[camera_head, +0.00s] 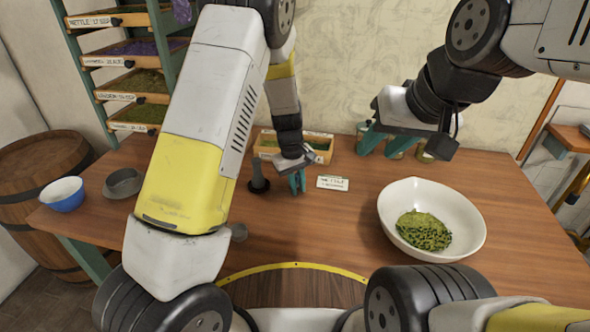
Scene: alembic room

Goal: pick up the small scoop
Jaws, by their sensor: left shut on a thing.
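My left gripper (297,183) reaches down to the middle of the table, in front of a shallow wooden box. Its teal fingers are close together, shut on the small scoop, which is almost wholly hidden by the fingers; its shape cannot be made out. My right gripper (374,139) is at the back of the table, right of the box. Its teal fingers are apart, with no held thing visible between them.
A white bowl (399,197) of green herbs stands at right. A dark upright object (258,179) and a label card (332,183) flank my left gripper. The wooden box (318,142) is behind. A blue bowl (64,196) and grey bowl (123,184) stand at left.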

